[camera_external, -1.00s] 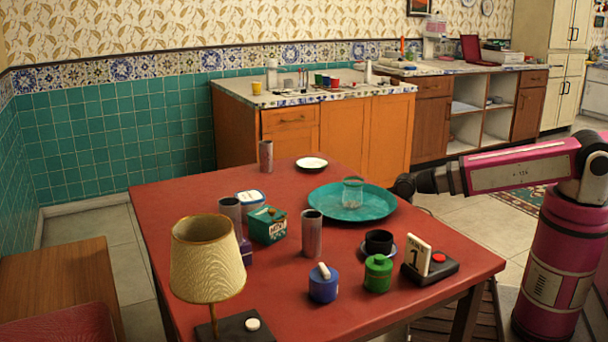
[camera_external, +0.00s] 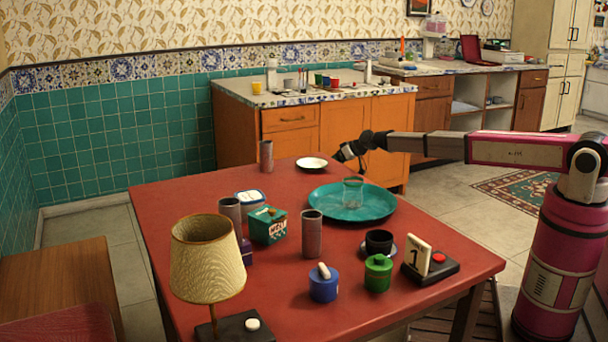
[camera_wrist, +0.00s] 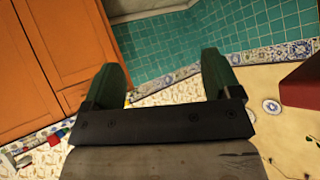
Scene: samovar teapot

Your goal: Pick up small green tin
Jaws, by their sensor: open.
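The small green tin (camera_external: 377,273) stands upright on the red table near its front right, with a lid and knob on top. In the external view my gripper (camera_external: 338,157) is above the far side of the table, near the white saucer and the turquoise tray, well away from the tin. In the wrist view my gripper (camera_wrist: 168,80) has its two fingers wide apart with nothing between them. The tin is not in the wrist view.
A blue tin (camera_external: 323,285) stands left of the green tin. A dark cup (camera_external: 379,242) is behind it and a calendar block (camera_external: 418,257) to its right. A metal cylinder (camera_external: 312,236), a turquoise tray (camera_external: 375,210) holding a glass, and a lamp (camera_external: 207,262) also stand on the table.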

